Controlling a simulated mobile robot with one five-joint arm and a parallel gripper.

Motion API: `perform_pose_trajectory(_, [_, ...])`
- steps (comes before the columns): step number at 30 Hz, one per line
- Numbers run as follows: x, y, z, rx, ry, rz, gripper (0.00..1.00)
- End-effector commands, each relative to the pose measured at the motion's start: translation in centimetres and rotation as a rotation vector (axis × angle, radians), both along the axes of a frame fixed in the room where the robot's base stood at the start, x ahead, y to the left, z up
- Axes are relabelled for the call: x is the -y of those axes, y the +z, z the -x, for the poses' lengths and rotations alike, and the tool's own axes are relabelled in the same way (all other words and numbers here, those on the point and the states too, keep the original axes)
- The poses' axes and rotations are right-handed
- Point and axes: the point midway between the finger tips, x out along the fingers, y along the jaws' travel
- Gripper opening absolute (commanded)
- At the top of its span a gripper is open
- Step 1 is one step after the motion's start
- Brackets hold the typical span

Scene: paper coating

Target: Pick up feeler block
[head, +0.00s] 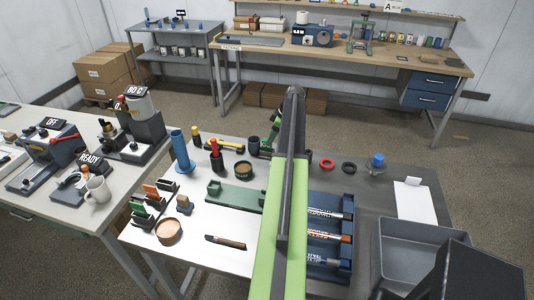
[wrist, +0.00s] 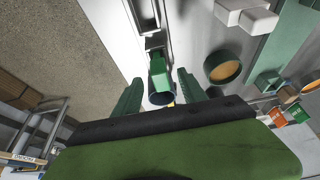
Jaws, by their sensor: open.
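My gripper (wrist: 160,92) is open, its two green fingers apart in the wrist view. No label shows, so I cannot tell for sure that this block is the feeler block. In the head view my arm hides most of that area; the cup (head: 254,146) shows just left of the arm. I cannot tell whether the fingers touch anything.
A round tin (wrist: 222,70) lies near the gripper and also shows in the head view (head: 243,169). A green plate (head: 235,197), a tall blue cylinder (head: 181,150) and a blue rack (head: 345,238) stand on the table. A grey tray (head: 425,232) is at right.

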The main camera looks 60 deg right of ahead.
Motion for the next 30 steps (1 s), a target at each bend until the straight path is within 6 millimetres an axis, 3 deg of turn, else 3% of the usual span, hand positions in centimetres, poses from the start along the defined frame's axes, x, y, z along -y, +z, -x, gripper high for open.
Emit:
perform_pose_trajectory(4, [-0.1,-0.6,-0.3,0.0,0.0,0.0,0.49])
perform_pose_trajectory(12, [-0.6,-4.7,-1.9,0.0,0.0,0.0,0.49])
perform_pose_trajectory(20, [-0.6,-4.5,-2.1,0.0,-0.001,0.0,0.48])
perform_pose_trajectory(30, [-0.6,-4.5,-2.0,0.0,-0.001,0.0,0.03])
